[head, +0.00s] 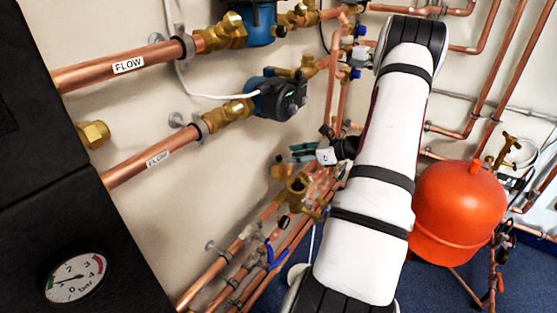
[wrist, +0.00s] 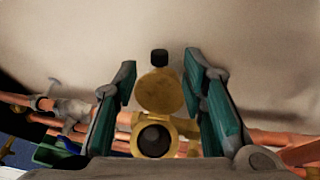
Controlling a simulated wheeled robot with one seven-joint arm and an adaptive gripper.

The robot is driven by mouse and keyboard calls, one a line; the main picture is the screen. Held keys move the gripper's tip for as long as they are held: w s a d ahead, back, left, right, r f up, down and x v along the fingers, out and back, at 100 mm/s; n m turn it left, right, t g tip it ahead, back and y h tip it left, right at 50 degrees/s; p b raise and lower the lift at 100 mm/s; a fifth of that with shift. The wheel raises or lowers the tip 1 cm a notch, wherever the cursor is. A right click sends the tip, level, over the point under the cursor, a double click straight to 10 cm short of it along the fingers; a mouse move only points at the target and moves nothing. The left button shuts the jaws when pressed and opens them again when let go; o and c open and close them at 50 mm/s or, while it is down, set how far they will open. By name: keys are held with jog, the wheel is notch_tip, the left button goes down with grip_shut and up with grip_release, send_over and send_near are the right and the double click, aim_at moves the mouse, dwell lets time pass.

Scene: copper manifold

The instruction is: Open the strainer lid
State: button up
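The brass strainer (wrist: 180,127) shows in the wrist view, low between my fingers, with a dark round opening (wrist: 155,140) facing the camera. Its round brass lid (wrist: 160,92), with a black knob (wrist: 159,57), stands just above the opening in the picture and does not cover it. My gripper (wrist: 159,72) is open, with teal finger pads on both sides of the lid and visible gaps to it. In the head view, the strainer (head: 297,191) sits on a copper pipe just below my gripper (head: 303,153). Whether anything touches is too small to tell there.
A pipe with a blue lever valve (head: 275,255) runs below the strainer. A pump (head: 278,98) and FLOW pipes (head: 130,68) are on the wall at left. A red tank (head: 458,205) stands right of my arm. Bare wall (wrist: 240,35) lies behind the lid.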

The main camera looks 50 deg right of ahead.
aim_at(279, 156)
jog(key=shift+b+x, duration=0.45)
jog(key=shift+x, duration=2.7)
grip_shut()
